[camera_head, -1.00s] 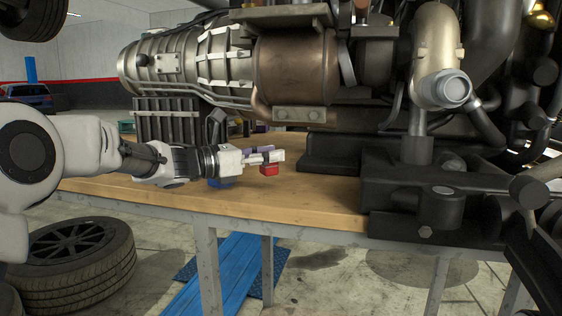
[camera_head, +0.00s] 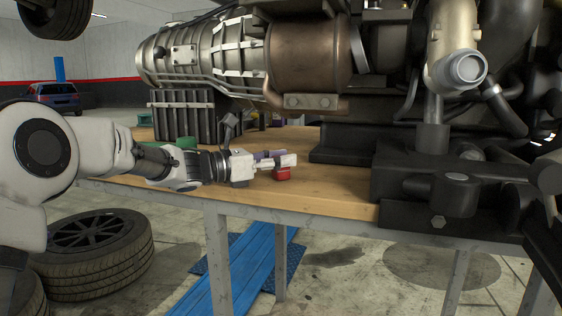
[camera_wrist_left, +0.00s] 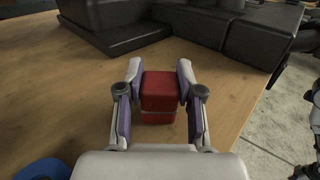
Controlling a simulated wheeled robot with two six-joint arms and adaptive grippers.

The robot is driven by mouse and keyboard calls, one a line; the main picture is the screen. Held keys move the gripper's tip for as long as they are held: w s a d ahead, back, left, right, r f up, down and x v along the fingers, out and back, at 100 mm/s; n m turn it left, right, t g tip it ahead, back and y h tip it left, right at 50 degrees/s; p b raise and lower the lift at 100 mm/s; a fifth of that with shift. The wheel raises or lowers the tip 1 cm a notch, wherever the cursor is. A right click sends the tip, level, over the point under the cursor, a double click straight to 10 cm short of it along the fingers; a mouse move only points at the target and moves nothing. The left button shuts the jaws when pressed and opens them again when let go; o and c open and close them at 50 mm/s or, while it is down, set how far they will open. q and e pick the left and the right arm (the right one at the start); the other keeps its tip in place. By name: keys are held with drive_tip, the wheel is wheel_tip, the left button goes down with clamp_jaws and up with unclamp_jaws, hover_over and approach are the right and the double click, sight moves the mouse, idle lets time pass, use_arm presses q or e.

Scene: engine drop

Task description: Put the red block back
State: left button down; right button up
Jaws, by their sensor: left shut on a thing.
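The red block (camera_wrist_left: 160,91) sits between the two fingers of my left gripper (camera_wrist_left: 160,78) in the left wrist view. The fingers are shut on its sides. In the head view the left gripper (camera_head: 284,161) comes in from the left over the wooden table, with the red block (camera_head: 282,174) below its fingertips. The block is at or just above the table top; I cannot tell whether it touches. My right gripper is not in view.
A large engine (camera_head: 305,55) on dark mounts takes up the back and right of the wooden table (camera_head: 330,190). A blue round thing (camera_wrist_left: 42,170) lies at the lower left in the left wrist view. A green thing (camera_head: 186,143) stands behind my left arm. The table's front edge is close.

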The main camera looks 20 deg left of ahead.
use_arm(q)
drive_tip(key=c, duration=0.7)
unclamp_jaws()
drive_tip(key=shift+d+f, duration=0.15)
drive_tip(key=shift+f, duration=0.7)
drive_tip(key=shift+c, duration=0.2)
drive_tip(key=shift+r+p, duration=0.85)
drive_tip(key=shift+p, duration=0.25)
drive_tip(key=v, duration=1.2)
drive_tip(key=shift+p, duration=0.45)
drive_tip(key=shift+r, duration=0.15)
